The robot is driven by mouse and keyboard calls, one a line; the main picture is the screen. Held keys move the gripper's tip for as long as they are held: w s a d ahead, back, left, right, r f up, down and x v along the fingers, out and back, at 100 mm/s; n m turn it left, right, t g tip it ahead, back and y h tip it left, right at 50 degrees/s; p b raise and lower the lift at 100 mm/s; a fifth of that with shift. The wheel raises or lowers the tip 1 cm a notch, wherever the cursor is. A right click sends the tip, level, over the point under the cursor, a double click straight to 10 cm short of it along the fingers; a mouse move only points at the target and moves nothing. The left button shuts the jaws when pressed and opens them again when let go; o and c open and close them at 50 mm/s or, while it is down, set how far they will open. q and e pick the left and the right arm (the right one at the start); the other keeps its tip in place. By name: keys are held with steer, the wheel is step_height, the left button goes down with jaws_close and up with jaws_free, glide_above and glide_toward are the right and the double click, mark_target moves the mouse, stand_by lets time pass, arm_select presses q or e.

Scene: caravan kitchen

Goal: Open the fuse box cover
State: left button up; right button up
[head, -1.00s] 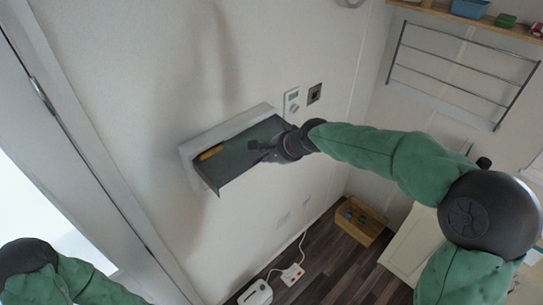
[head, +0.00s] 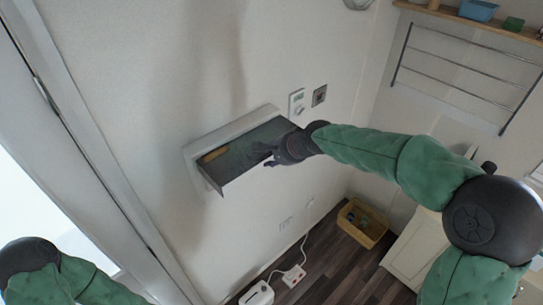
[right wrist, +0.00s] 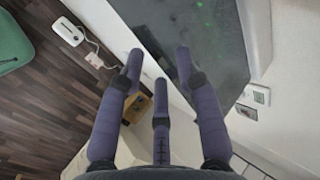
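The fuse box (head: 190,158) is a white frame on the wall. Its dark grey cover (head: 228,172) stands tilted out from the wall, hinged along its lower side as far as I can tell, and a yellow-brown strip (head: 214,154) shows at its left end. My right gripper (head: 264,156) is at the right part of the cover, fingers spread and empty. In the right wrist view the gripper (right wrist: 160,72) is open, and the dark cover (right wrist: 205,40) lies beside and beyond its fingers; contact cannot be told. My left gripper is out of view; only part of that arm shows.
A thermostat (head: 297,102) and a switch plate (head: 319,95) are on the wall right of the box. A wicker basket (head: 362,224) and a power strip (head: 293,276) are on the floor. A door frame (head: 90,150) stands at left, a towel rack (head: 462,68) at upper right.

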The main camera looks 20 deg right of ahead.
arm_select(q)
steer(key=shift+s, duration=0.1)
arm_select(e)
steer(key=v, duration=1.2)
steer(key=shift+s, duration=0.15)
steer(key=shift+f, duration=0.1)
